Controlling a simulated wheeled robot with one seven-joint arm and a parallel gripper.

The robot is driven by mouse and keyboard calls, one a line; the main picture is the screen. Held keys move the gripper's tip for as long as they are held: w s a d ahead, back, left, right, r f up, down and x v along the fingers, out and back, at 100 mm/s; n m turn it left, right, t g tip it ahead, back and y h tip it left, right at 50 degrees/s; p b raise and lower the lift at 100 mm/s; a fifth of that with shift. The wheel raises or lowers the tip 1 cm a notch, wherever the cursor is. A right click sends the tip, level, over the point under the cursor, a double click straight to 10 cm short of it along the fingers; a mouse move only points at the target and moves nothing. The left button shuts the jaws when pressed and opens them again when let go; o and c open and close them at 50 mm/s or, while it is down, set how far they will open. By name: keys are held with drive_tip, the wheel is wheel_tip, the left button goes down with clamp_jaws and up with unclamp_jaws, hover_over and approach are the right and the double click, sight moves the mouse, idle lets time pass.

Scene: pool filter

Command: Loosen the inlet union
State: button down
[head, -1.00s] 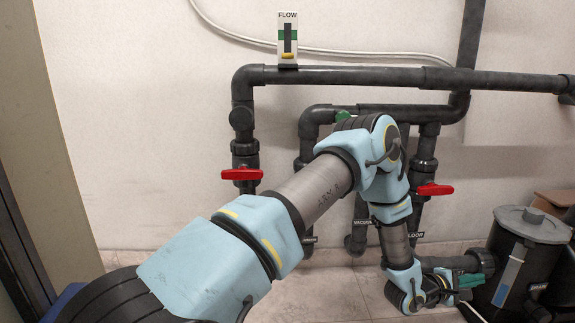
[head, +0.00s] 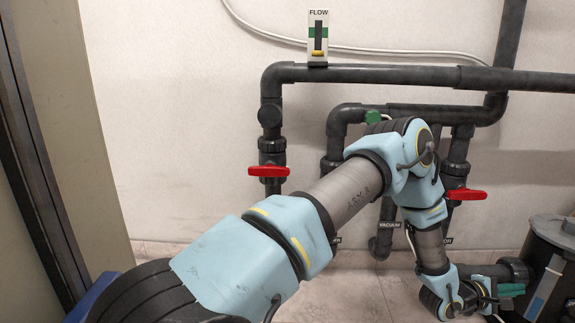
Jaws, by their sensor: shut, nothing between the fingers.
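My gripper (head: 492,304) is small and low at the right of the head view, at the end of my arm. It is shut with nothing in it, beside a teal part (head: 510,290). That part sits just below a dark pipe fitting (head: 514,268) that runs toward a black canister (head: 556,275). I cannot tell which fitting is the inlet union, or whether my gripper touches the teal part. My wrist hides some of the pipework there.
Dark pipes (head: 385,75) run along the wall. Red valve handles sit at left (head: 268,171) and right (head: 466,195). A flow gauge (head: 318,38) stands on the top pipe. A VACUUM label (head: 390,224) marks a lower pipe. A door frame (head: 50,150) is at left.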

sight(512, 269)
drive_tip(key=shift+w, duration=0.25)
drive_tip(key=shift+r, duration=0.2)
drive_tip(key=shift+w+r+p, duration=0.15)
drive_tip(key=shift+r+p, duration=0.45)
drive_tip(key=shift+p, duration=0.15)
drive_tip(key=shift+r, duration=0.1)
drive_tip(key=shift+w+r+p, duration=0.2)
drive_tip(key=shift+r+p, duration=0.1)
drive_tip(key=shift+w+r, duration=0.2)
drive_tip(key=shift+r, duration=0.1)
drive_tip(key=shift+w+r+p, duration=0.35)
drive_tip(key=shift+w+p, duration=0.1)
drive_tip(key=shift+w, duration=0.2)
drive_tip(key=shift+r, duration=0.15)
